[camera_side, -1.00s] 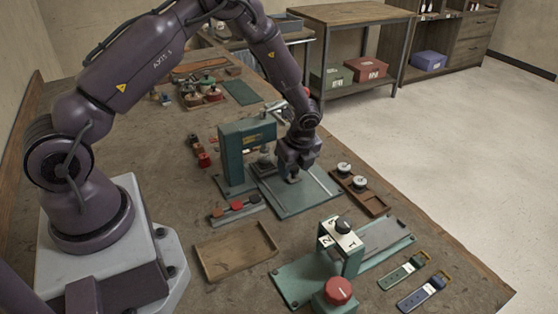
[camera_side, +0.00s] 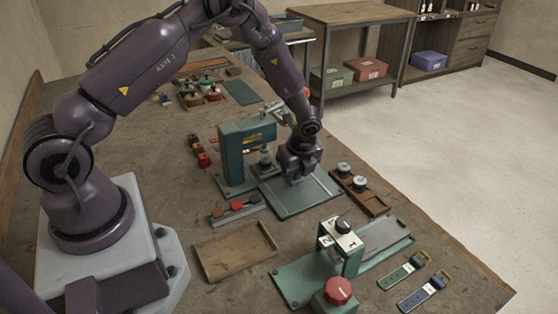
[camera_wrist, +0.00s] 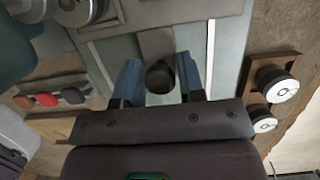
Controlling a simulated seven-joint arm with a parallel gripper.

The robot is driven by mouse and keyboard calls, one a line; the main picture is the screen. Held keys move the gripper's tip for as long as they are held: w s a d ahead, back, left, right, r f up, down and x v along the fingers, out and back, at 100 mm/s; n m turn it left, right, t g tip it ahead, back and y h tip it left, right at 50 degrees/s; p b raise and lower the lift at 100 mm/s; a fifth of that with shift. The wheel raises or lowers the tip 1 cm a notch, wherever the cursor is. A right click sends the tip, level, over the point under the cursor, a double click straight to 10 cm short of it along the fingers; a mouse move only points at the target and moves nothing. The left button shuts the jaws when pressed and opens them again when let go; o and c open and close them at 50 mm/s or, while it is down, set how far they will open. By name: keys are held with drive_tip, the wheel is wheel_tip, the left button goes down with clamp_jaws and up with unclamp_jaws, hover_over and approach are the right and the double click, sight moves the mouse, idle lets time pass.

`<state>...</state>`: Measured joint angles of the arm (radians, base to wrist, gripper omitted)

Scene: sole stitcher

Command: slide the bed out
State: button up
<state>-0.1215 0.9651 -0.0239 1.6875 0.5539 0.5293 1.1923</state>
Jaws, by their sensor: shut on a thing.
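The green sole stitcher (camera_side: 234,150) stands on the bench with a flat green base plate (camera_side: 312,196) reaching out to the right. In the wrist view, the grey bed (camera_wrist: 180,12) lies between two pale rails. A grey tongue (camera_wrist: 157,42) runs from it to a dark round knob (camera_wrist: 160,78). My gripper (camera_side: 297,180) is low over the plate, beside the stitcher. In the wrist view its two blue fingers (camera_wrist: 160,82) stand on either side of the knob, shut on it. The side view hides the knob behind my gripper.
A brown wooden holder with two silver spools (camera_side: 360,190) lies just right of the plate. A rack of coloured pieces (camera_side: 236,210) and an empty wooden tray (camera_side: 236,252) lie in front. A second green device with a red knob (camera_side: 338,290) stands nearer the camera.

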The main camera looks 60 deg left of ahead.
sight(309, 198)
drive_tip(key=shift+d, duration=1.7)
drive_tip(key=shift+d, duration=2.15)
drive_tip(key=shift+d, duration=1.75)
drive_tip(key=o, duration=0.5)
